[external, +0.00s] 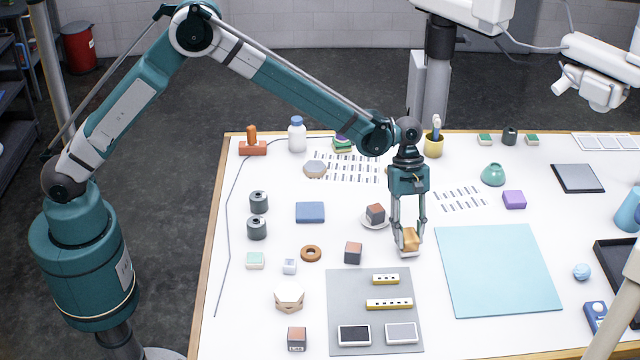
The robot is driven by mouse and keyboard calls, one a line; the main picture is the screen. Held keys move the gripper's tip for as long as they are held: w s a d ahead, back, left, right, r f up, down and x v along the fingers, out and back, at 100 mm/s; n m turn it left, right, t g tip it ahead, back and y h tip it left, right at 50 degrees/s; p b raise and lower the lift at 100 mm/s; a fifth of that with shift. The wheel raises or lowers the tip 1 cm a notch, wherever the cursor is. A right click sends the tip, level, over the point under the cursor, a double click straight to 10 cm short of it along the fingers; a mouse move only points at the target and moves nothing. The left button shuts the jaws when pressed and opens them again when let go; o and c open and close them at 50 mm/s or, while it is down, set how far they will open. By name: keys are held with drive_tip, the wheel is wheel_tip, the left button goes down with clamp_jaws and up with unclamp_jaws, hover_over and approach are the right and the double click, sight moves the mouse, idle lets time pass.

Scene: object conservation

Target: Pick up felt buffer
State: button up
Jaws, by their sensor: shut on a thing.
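The felt buffer (409,243) looks like a small block with a tan, wood-coloured top and a pale lower part. It is between the fingertips of my gripper (409,236), right of the table's middle. My gripper points straight down and is shut on it. The fingers cover parts of its sides. I cannot tell whether its underside touches the white table or is slightly above it.
A light blue mat (497,270) lies to the right, and a grey mat (342,297) with small devices lies in front. Another dark cube (353,252) is farther left. The blue mat is bare.

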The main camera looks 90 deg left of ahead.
sight(409, 234)
wheel_tip(409, 234, up, 8)
drive_tip(key=shift+r+b, duration=0.1)
drive_tip(key=shift+b, duration=0.25)
